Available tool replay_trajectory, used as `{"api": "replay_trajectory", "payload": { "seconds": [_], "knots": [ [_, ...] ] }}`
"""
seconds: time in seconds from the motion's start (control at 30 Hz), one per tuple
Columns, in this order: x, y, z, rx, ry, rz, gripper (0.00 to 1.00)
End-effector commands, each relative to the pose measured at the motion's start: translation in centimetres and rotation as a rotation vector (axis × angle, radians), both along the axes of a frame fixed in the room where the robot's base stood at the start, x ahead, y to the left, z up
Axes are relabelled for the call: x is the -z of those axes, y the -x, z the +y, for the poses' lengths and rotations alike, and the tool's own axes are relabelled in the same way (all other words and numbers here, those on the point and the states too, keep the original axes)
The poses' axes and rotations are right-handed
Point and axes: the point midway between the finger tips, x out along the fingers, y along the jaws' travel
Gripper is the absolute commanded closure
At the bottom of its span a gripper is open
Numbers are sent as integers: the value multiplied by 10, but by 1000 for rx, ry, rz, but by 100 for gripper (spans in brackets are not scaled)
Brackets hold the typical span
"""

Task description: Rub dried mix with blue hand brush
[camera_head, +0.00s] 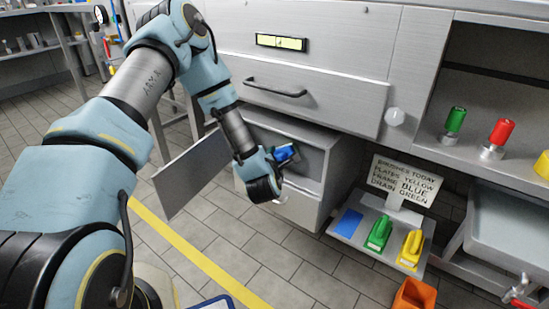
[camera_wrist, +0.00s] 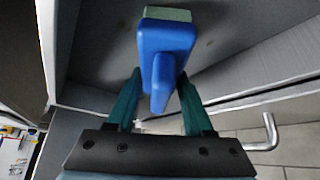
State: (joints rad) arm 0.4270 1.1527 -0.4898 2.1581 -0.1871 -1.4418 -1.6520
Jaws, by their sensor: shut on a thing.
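The blue hand brush (camera_wrist: 166,45) is between the green fingers of my gripper (camera_wrist: 159,76), which is shut on its handle. Its pale grey-green bristle end points away from me, toward the grey inner surface of an open compartment (camera_head: 312,157). Whether the bristles touch that surface, I cannot tell. In the head view the brush (camera_head: 285,153) shows at the compartment's mouth, beside my wrist, and the fingers are mostly hidden. Faint brownish marks (camera_wrist: 207,42) lie on the surface right of the bristles; I cannot tell if they are dried mix.
An open door panel (camera_head: 184,172) stands left of my wrist. A low shelf holds a blue patch (camera_head: 348,222), a green brush (camera_head: 379,234) and a yellow brush (camera_head: 411,248). An orange container (camera_head: 414,296) stands in front. A bar handle (camera_wrist: 268,134) is at right.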

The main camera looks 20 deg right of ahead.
Motion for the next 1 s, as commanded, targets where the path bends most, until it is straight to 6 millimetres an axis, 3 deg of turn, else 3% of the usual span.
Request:
{"api": "replay_trajectory", "payload": {
  "seconds": [0.47,0.73,1.0],
  "knots": [
    [0,32,-16,1,0,-1,93],
    [0,27,-17,0,0,-1,93],
    [-1,7,-8,-2,2,-4,92]
  ]
}}
